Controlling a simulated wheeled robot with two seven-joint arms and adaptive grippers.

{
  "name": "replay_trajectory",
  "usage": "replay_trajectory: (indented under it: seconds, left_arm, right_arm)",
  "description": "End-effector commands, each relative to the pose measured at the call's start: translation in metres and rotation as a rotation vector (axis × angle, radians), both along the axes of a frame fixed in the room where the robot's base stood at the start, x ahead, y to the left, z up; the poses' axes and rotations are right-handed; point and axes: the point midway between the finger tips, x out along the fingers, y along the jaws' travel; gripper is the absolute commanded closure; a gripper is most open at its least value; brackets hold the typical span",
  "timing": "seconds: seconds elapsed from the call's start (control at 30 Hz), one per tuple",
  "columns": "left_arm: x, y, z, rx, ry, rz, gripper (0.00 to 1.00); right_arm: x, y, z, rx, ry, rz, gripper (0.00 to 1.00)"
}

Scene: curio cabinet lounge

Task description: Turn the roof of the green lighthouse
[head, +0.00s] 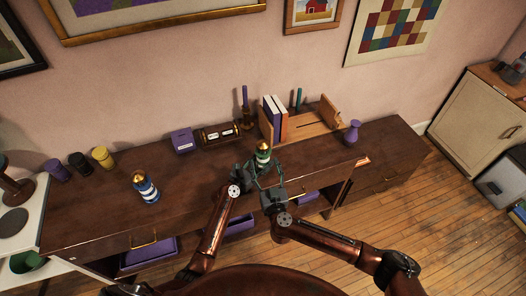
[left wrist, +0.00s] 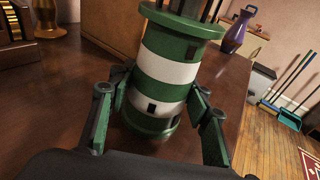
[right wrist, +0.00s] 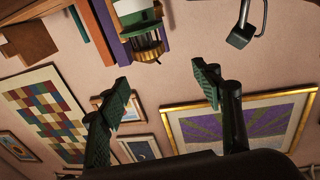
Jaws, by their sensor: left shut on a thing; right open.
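The green lighthouse (head: 263,149), with green and white bands and a gold roof, stands upright near the front of the brown desk. In the left wrist view the lighthouse (left wrist: 165,75) is between the fingers of my left gripper (left wrist: 153,100), which is shut on its lower body; its roof is out of that frame. My right gripper (head: 268,173) is open in front of the lighthouse. In the right wrist view, which is upside down, the gold roof (right wrist: 147,56) shows beyond the open fingertips of my right gripper (right wrist: 163,80), not between them.
A blue and white lighthouse (head: 146,187) with a gold roof stands left on the desk (head: 195,205). Behind are a purple box (head: 183,140), a wooden book rack (head: 315,127) and a purple vase (head: 351,133). The desk between the two lighthouses is clear.

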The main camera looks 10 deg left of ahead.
Motion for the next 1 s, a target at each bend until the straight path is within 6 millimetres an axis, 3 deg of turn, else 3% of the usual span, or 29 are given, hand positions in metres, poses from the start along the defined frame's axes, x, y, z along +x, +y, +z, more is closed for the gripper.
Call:
replay_trajectory:
  seconds: [0.03, 0.3, 0.43, 1.0]
  left_arm:
    - [-0.004, -0.002, -0.009, 0.000, 0.015, -0.005, 0.99]
    - [-0.003, -0.002, -0.009, 0.001, 0.015, -0.005, 0.99]
    - [-0.003, -0.002, -0.009, 0.001, 0.015, -0.005, 0.99]
    - [-0.003, -0.001, -0.008, 0.001, 0.014, -0.004, 0.99]
  right_arm:
    - [0.005, -0.007, 0.002, -0.011, -0.013, 0.042, 0.41]
    - [0.015, -0.035, -0.004, -0.023, 0.030, 0.206, 0.41]
    - [0.019, -0.038, -0.006, -0.026, 0.044, 0.227, 0.41]
    - [0.092, 0.023, -0.006, -0.026, 0.044, 0.228, 0.41]
